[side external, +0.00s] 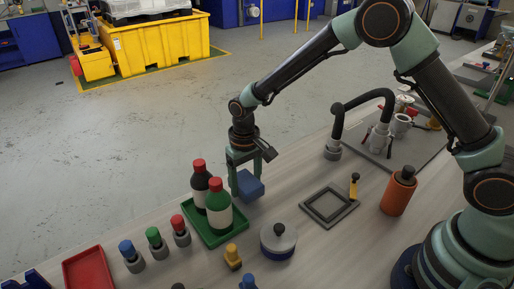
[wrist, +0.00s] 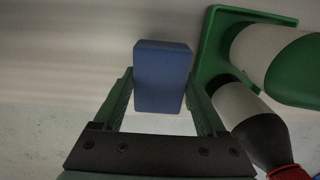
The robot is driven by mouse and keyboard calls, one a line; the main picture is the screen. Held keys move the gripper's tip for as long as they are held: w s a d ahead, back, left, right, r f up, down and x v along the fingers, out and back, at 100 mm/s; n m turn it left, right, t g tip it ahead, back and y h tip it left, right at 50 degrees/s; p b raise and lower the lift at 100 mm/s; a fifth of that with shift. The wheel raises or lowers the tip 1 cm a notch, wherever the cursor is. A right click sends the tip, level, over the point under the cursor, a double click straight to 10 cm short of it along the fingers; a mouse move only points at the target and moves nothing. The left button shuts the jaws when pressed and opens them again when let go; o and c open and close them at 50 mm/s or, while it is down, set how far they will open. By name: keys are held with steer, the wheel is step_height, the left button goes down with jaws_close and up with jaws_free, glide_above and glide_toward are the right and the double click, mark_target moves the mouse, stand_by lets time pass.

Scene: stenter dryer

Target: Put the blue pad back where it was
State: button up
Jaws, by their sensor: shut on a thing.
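My gripper (wrist: 161,105) is shut on the blue pad (wrist: 163,75), which sits between its two fingers in the wrist view. In the side view my gripper points down, and the blue pad (side external: 250,186) shows at its fingers, close to or on the table; I cannot tell if it touches. The pad is just right of the green tray (side external: 236,232) that holds two bottles. A square dark frame (side external: 315,218) lies flat on the table to the right of the pad, with bare table inside it.
A round lidded pot (side external: 278,246) and a yellow-topped piece (side external: 233,257) are in front. An orange cylinder (side external: 397,196) stands at right. Table between pad and frame is clear.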

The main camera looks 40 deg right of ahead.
steer(key=shift+f, duration=0.95)
steer(key=shift+f, duration=0.1)
steer(key=o, duration=1)
